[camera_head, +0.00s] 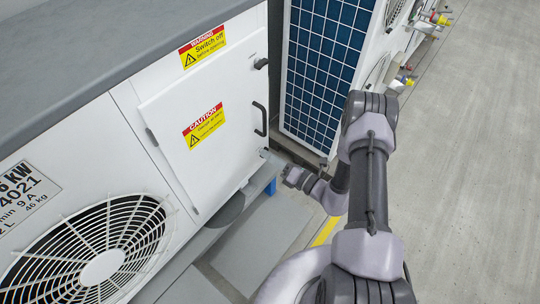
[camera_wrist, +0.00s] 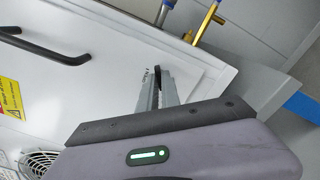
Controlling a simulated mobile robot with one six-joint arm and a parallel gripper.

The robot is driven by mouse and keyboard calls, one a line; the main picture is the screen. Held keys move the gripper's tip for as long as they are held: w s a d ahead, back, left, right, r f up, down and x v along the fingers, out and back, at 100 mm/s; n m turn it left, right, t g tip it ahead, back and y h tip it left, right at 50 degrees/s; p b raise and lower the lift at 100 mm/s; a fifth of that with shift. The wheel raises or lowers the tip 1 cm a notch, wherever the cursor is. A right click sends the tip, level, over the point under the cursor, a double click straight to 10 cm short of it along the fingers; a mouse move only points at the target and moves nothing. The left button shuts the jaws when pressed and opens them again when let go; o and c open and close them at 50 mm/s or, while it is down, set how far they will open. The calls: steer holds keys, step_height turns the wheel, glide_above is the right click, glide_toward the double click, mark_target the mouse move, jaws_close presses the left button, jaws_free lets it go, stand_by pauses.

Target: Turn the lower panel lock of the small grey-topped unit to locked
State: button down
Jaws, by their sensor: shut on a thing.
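The grey-topped white unit (camera_head: 120,130) fills the left of the head view, with its white side panel (camera_head: 170,125) closed. The lower panel lock (camera_wrist: 158,77) shows in the wrist view as a small dark knob between my fingertips. My gripper (camera_wrist: 158,92) is shut on it. In the head view my gripper (camera_head: 268,155) reaches the panel's lower right corner and hides the lower lock. The upper lock (camera_head: 261,63) is a black knob near the panel's upper right edge. The lower knob's exact angle is hard to tell.
A black handle (camera_head: 261,118) sits between the locks and also shows in the wrist view (camera_wrist: 45,45). A fan grille (camera_head: 100,255) is at lower left. Brass and blue pipe fittings (camera_wrist: 206,22) are close beyond the gripper. Open floor (camera_head: 470,160) lies right.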

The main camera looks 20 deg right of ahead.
steer(key=shift+m+p, duration=0.3)
steer(key=shift+m, duration=3.3)
steer(key=c, duration=1.6)
jaws_free()
steer(key=shift+o, duration=0.2)
steer(key=shift+s, duration=0.1)
steer(key=p+v, duration=0.3)
steer(key=v, duration=1.4)
